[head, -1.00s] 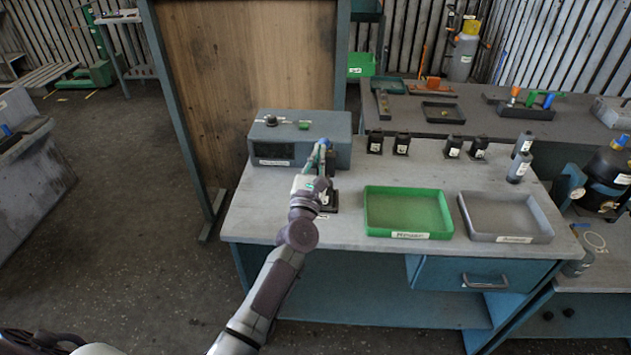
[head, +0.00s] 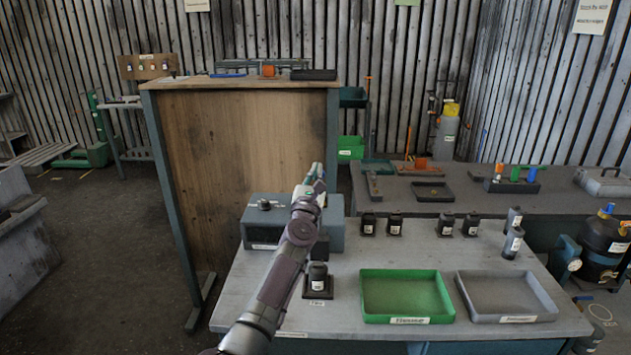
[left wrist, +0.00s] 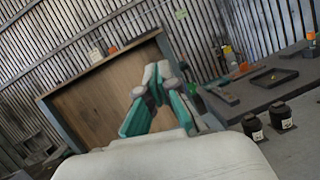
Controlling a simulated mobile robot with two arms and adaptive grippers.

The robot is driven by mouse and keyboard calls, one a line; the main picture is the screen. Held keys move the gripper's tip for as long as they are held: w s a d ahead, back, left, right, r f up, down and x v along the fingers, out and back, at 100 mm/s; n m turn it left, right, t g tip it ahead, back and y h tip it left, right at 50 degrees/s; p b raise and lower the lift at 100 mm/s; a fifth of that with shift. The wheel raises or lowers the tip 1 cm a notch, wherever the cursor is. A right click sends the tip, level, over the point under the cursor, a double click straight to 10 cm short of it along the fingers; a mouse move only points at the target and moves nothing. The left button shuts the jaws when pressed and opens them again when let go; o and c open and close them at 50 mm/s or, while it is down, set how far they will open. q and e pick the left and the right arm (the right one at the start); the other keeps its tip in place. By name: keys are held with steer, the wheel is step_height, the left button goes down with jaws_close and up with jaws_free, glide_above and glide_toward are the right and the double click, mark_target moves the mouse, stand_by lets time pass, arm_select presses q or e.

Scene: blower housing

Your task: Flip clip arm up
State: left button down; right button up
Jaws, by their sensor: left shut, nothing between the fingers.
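A small black housing (head: 317,276) with a white label stands upright on a dark square base (head: 317,293) near the front of the grey bench. Any clip arm on it is too small to tell. My left gripper (head: 318,172) is raised above and behind this housing, in front of the wooden panel. It also shows in the left wrist view (left wrist: 157,70), where its fingers are shut with nothing between them. My left arm passes just left of the housing. My right gripper is not in view.
A grey-blue box (head: 256,220) with knobs stands behind, partly hidden by my arm. A green tray (head: 409,318) and a grey tray (head: 507,316) lie to the right. Several more black housings (head: 394,224) stand along the bench's back. A wooden panel (head: 238,170) rises behind.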

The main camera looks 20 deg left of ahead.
arm_select(q)
steer(key=shift+w+a+r+g+p, duration=0.2)
steer(key=shift+w+r+p, duration=0.1)
steer(key=shift+w, duration=0.4)
steer(key=shift+w+a+r+g+p, duration=0.15)
steer(key=shift+w+g+p, duration=0.1)
steer(key=shift+w, duration=0.75)
steer(key=shift+w+a+g, duration=0.15)
steer(key=shift+w+g, duration=0.1)
steer(key=shift+p, duration=0.3)
